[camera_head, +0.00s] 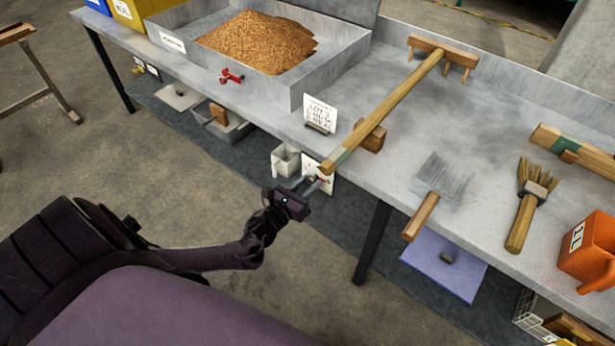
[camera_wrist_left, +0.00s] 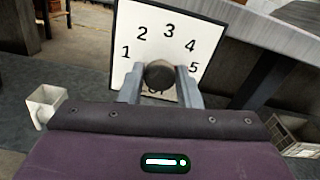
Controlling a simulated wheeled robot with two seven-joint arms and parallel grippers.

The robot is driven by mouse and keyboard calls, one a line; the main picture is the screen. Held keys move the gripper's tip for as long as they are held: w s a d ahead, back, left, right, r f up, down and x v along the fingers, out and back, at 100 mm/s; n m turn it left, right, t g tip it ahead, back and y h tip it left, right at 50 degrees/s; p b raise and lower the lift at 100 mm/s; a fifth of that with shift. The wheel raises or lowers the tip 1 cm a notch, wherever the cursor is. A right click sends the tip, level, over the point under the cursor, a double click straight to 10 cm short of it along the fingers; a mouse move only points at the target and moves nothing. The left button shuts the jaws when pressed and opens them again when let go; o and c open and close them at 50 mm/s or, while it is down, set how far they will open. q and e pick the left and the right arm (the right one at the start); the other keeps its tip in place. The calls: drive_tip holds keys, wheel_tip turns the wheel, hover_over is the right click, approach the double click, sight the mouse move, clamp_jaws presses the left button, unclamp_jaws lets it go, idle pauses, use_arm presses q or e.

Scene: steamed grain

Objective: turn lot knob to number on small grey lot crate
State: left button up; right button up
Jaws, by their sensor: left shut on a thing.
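A white dial plate (camera_head: 327,184) hangs at the bench's front edge. In the left wrist view the dial plate (camera_wrist_left: 130,22) shows the numbers 1 to 5 in an arc. A dark round knob (camera_wrist_left: 159,74) sits at its lower middle, and I cannot make out a pointer on it. My left gripper (camera_head: 314,187) is shut on the knob, with one finger (camera_wrist_left: 160,88) on each side. A small light grey container (camera_head: 286,162) is left of the plate; it also shows in the left wrist view (camera_wrist_left: 44,104). I cannot read a number on it. My right gripper is not in view.
A wooden rake (camera_head: 395,100) lies across the bench, its handle end over the edge above my left gripper. A handwritten card (camera_head: 320,114) stands nearby.

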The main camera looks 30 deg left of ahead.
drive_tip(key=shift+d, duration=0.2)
use_arm(q)
drive_tip(key=o, duration=1)
drive_tip(key=shift+c, duration=0.2)
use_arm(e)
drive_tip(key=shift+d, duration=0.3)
use_arm(q)
drive_tip(key=shift+s, duration=0.55)
drive_tip(key=s, duration=0.6)
drive_tip(key=shift+s+a+p, duration=0.3)
drive_tip(key=shift+s, duration=0.05)
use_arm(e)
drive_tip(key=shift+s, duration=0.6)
